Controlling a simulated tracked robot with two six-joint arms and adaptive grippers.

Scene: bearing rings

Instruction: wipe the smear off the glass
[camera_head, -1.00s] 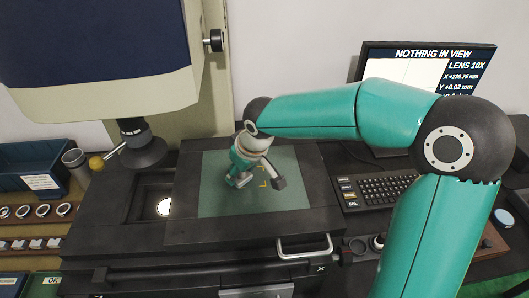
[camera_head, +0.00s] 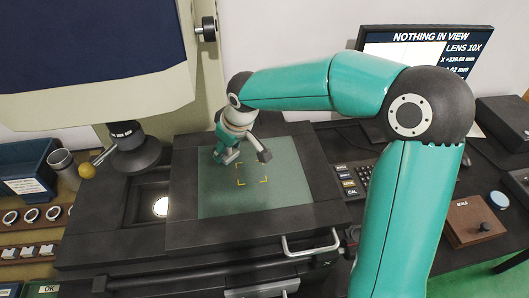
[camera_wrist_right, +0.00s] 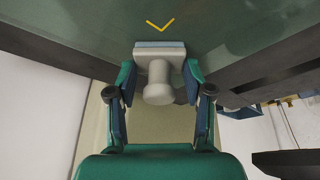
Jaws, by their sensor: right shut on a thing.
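The glass (camera_head: 285,195) is a dark green plate in a black frame on the stage, with yellow corner marks (camera_head: 252,174) on it. I cannot make out a smear. My right gripper (camera_head: 238,157) is over the far part of the glass, beyond the marks. In the right wrist view, my right gripper (camera_wrist_right: 160,88) is shut on the pale grey knob of a wiper (camera_wrist_right: 158,72) with a flat, blue-edged base. The base is at the glass, but I cannot tell whether it touches. The wiper is mostly hidden by the gripper in the head view. My left gripper is not in view.
The microscope's lens (camera_head: 133,150) hangs left of the glass. A metal handle (camera_head: 312,243) sticks out at the stage's front. A keypad (camera_head: 352,180) and monitor (camera_head: 425,45) are at right. Rings (camera_head: 32,215) sit on a rack at far left.

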